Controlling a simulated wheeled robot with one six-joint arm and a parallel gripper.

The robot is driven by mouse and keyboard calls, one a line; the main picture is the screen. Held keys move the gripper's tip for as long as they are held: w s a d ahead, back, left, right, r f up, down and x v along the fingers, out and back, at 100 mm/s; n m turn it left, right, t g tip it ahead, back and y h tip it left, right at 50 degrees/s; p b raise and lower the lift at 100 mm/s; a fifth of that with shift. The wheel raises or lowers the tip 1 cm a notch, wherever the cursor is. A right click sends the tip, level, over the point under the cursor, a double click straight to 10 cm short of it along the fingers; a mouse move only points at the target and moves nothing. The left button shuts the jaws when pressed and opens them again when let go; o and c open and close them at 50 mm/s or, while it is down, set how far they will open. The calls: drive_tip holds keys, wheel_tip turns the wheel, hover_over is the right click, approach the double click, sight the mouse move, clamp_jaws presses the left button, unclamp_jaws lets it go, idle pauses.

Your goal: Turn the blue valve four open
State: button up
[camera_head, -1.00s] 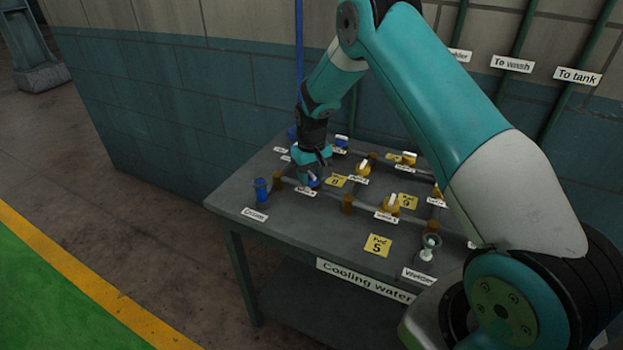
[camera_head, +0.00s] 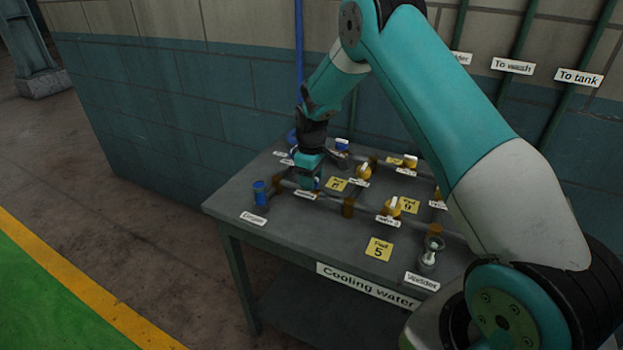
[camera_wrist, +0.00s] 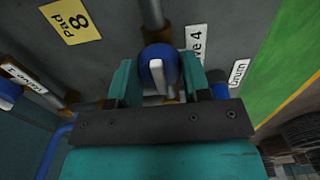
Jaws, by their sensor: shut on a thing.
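The blue valve four (camera_wrist: 158,62) is a round blue knob with a white bar across its top. In the wrist view it sits between the two fingers of my gripper (camera_wrist: 158,85), which is shut on it. The white bar points roughly along the fingers. A label ending in "ve 4" (camera_wrist: 197,43) lies beside it. In the head view my gripper (camera_head: 309,184) is down at the pipework on the left of the table, and it hides most of the valve.
The grey table (camera_head: 310,235) carries several orange-yellow valves, such as one at mid-table (camera_head: 364,171). Another blue valve (camera_head: 341,144) is behind. A yellow "Pad 8" card (camera_wrist: 70,21) lies nearby.

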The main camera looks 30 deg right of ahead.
drive_tip(key=shift+w+r, duration=0.1)
idle(0.3)
drive_tip(key=o, duration=0.9)
wheel_tip(320, 180, up, 17)
drive_tip(key=b, duration=0.2)
drive_tip(key=shift+r+b, duration=0.2)
drive_tip(key=shift+b, duration=0.1)
drive_tip(key=s+a+r, duration=0.4)
drive_tip(key=s+a, duration=0.4)
drive_tip(key=s+a+y, duration=0.1)
drive_tip(key=s+a, duration=0.3)
drive_tip(key=s, duration=0.5)
drive_tip(key=s+a+y, duration=0.1)
drive_tip(key=s+a, duration=0.3)
drive_tip(key=s, duration=0.5)
drive_tip(key=s+a+y, duration=0.2)
drive_tip(key=s+a, duration=0.1)
drive_tip(key=s, duration=0.6)
drive_tip(key=shift+a+f, duration=0.1)
drive_tip(key=shift+a, duration=0.3)
